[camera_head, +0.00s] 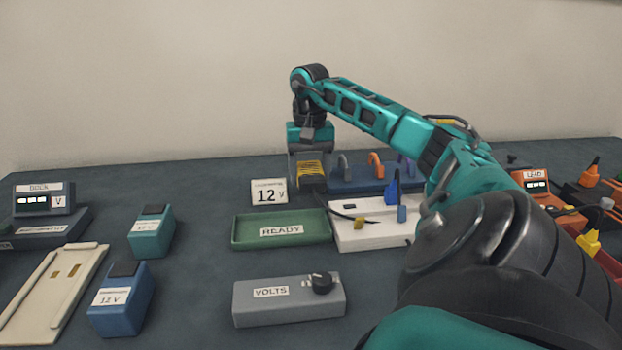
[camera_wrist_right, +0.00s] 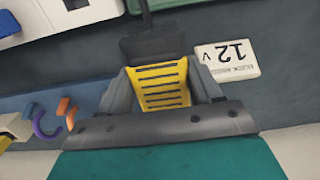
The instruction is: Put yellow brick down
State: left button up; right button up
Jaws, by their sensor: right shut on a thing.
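The yellow brick (camera_head: 311,168) has dark ribs across its face and a dark end. My right gripper (camera_head: 307,180) is shut on it, its two grey fingers on either side. I cannot tell whether the brick touches the table. My left gripper is not in view.
Close by are a blue hook rack (camera_head: 357,186), a green READY tray (camera_head: 240,239) with nothing in it, and a white board (camera_head: 370,239). A grey VOLTS box (camera_head: 290,311) stands in front. Teal (camera_head: 152,239) and blue (camera_head: 122,309) bricks stand left. The back left table is clear.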

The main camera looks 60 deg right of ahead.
aim_at(310, 202)
notch_tip(310, 202, down, 5)
jog(key=shift+r+b, duration=0.1)
jog(key=shift+b, duration=0.4)
jog(key=o, duration=1)
